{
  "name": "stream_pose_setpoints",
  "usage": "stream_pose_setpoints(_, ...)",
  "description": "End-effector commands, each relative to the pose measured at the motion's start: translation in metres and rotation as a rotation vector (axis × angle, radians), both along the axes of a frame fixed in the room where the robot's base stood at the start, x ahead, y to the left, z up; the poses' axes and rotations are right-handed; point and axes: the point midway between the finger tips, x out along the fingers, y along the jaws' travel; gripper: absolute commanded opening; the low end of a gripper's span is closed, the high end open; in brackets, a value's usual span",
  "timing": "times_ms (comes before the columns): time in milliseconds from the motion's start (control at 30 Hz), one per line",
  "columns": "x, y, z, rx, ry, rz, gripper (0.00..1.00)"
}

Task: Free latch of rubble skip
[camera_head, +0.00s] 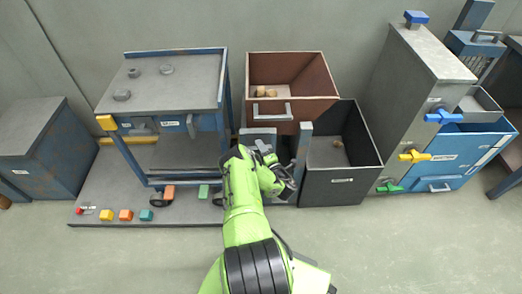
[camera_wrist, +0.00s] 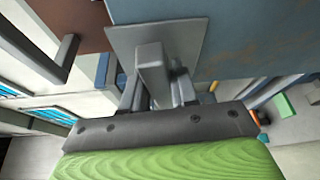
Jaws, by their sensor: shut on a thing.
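The brown rubble skip (camera_head: 292,75) stands raised at the back centre in the head view, with brown lumps inside and a grey handle on its front. A corner of it shows at the upper left of the wrist view (camera_wrist: 88,12). Below the skip is a grey plate (camera_head: 258,135), which in the wrist view (camera_wrist: 190,40) carries a grey upright lever, seemingly the latch (camera_wrist: 150,58). My gripper (camera_wrist: 157,92) is shut on this lever, with a finger on either side. In the head view my arm and wrist hide the grip.
A black open bin (camera_head: 343,180) stands right of the skip. A blue-framed workbench (camera_head: 170,85) is on the left, with coloured blocks on the low platform in front. A grey cabinet with coloured handles (camera_head: 412,100) stands right. The front floor is clear.

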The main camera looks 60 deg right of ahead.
Motion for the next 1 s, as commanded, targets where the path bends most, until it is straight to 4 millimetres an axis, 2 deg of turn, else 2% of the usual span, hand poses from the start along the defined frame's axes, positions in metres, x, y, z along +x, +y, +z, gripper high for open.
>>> stream_pose_setpoints(300,-0.0005,0.0008,-0.0031,0.054,-0.099,-0.001,0.00)
stream_pose_setpoints(833,-0.0003,0.0011,-0.0032,0.065,-0.116,-0.002,0.00)
stream_pose_setpoints(867,-0.0003,0.0012,-0.0031,0.065,-0.116,-0.002,0.33)
stream_pose_setpoints(967,-0.0003,0.0009,-0.0029,0.064,-0.115,-0.001,0.48)
stream_pose_setpoints(1000,-0.0002,0.0009,-0.0027,0.062,-0.115,-0.001,0.49)
